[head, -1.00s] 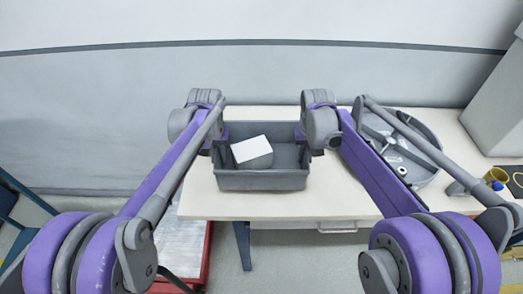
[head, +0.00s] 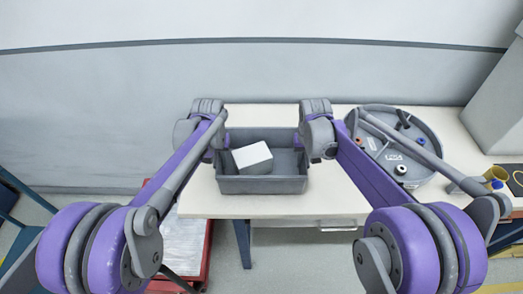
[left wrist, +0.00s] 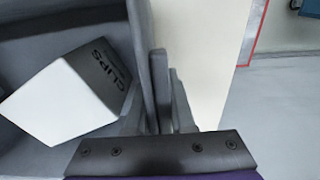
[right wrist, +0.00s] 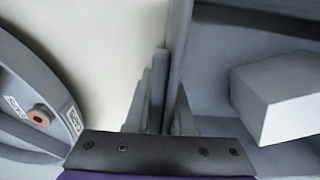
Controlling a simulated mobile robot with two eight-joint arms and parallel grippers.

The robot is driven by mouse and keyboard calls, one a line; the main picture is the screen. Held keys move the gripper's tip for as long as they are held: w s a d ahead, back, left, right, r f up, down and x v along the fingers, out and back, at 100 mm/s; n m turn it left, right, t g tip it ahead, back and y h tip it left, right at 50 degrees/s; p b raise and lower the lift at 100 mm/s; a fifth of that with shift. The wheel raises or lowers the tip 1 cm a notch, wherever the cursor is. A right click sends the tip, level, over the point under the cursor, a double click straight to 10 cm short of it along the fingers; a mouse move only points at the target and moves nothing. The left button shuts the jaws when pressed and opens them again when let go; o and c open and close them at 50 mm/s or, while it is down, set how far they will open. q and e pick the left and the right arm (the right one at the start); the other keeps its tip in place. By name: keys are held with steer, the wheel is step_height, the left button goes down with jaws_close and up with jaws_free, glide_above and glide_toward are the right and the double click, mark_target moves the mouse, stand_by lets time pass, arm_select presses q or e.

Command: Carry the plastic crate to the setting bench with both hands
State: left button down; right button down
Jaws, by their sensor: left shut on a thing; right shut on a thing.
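The grey plastic crate (head: 262,186) is over the left part of the white-topped bench (head: 330,204) in the head view. Whether it rests on the top or hangs just above it, I cannot tell. A white-and-grey box marked CLIPS (left wrist: 72,100) lies tilted inside it. My left gripper (head: 220,140) is shut on the crate's left wall, and the left wrist view shows its fingers (left wrist: 162,92) around that wall. My right gripper (head: 302,142) is shut on the right wall, with its fingers (right wrist: 157,95) at the wall in the right wrist view.
A round grey tray (head: 425,135) with colored rings stands on the bench right of the crate. A yellow cup (head: 496,174) and a dark mat (head: 514,178) are at the far right. A red-framed pallet (head: 206,255) is on the floor at left. A wall closes the back.

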arm_select(q)
steer(key=shift+d+f, duration=0.2)
steer(key=shift+d, duration=0.3)
arm_select(e)
steer(key=shift+a+f, duration=0.2)
steer(key=shift+a, duration=0.35)
arm_select(q)
steer(key=c, duration=0.9)
jaws_free()
steer(key=shift+f, duration=0.15)
arm_select(e)
steer(key=c, duration=0.9)
jaws_free()
steer(key=shift+f, duration=0.1)
arm_select(q)
steer(key=shift+o, duration=0.7)
arm_select(e)
steer(key=shift+o, duration=0.7)
arm_select(q)
steer(key=shift+a, duration=0.15)
arm_select(e)
steer(key=shift+d, duration=0.15)
